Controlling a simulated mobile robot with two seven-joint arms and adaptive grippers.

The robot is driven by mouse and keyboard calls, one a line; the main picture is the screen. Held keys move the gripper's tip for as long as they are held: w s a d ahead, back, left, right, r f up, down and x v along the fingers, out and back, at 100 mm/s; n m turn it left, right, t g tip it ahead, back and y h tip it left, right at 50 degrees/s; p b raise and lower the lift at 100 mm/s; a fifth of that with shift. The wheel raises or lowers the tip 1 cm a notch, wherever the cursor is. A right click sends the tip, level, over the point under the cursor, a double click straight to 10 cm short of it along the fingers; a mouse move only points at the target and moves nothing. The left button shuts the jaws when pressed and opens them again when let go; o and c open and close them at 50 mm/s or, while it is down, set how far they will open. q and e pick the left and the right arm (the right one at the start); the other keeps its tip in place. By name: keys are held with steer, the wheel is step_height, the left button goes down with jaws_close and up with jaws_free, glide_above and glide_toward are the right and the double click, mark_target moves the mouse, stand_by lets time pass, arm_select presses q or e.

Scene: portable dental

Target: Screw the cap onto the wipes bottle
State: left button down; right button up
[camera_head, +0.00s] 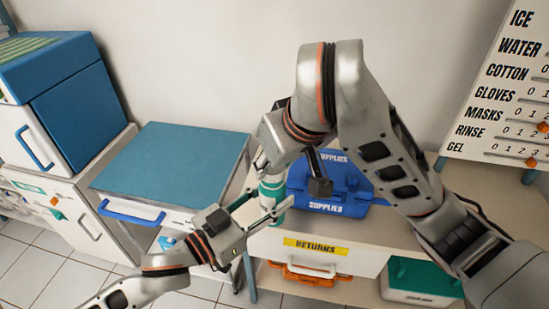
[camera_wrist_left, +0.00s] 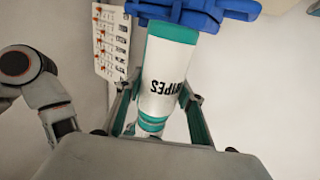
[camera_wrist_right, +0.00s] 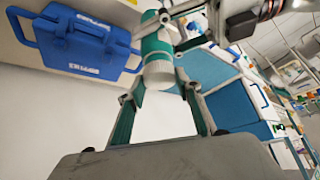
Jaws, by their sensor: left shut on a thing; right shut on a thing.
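My left gripper (camera_head: 265,210) is shut around the bottle's body from the side. My right gripper (camera_head: 265,163) comes down from above and is shut on the whitish cap at the bottle's top. In the right wrist view the cap (camera_wrist_right: 159,74) sits between the fingertips, in line with the teal bottle top. I cannot tell how far it is threaded.
A blue supplies case (camera_head: 335,190) lies just behind and right of the bottle. The returns drawer (camera_head: 318,251) is below. A blue-topped cart (camera_head: 170,160) stands left, and a wall board with sliders (camera_head: 510,90) is at right. My right arm spans above the counter.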

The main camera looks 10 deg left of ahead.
steer(key=shift+f, duration=0.55)
stand_by(0.6)
steer(key=shift+s+a+r+m+h, duration=0.15)
steer(key=shift+m+h, duration=0.25)
steer(key=shift+m, duration=0.4)
steer(key=shift+m+t+h, duration=0.4)
steer(key=shift+m, duration=0.5)
steer(key=o, duration=0.7)
steer(key=shift+o, duration=0.2)
steer(key=shift+r, duration=2.15)
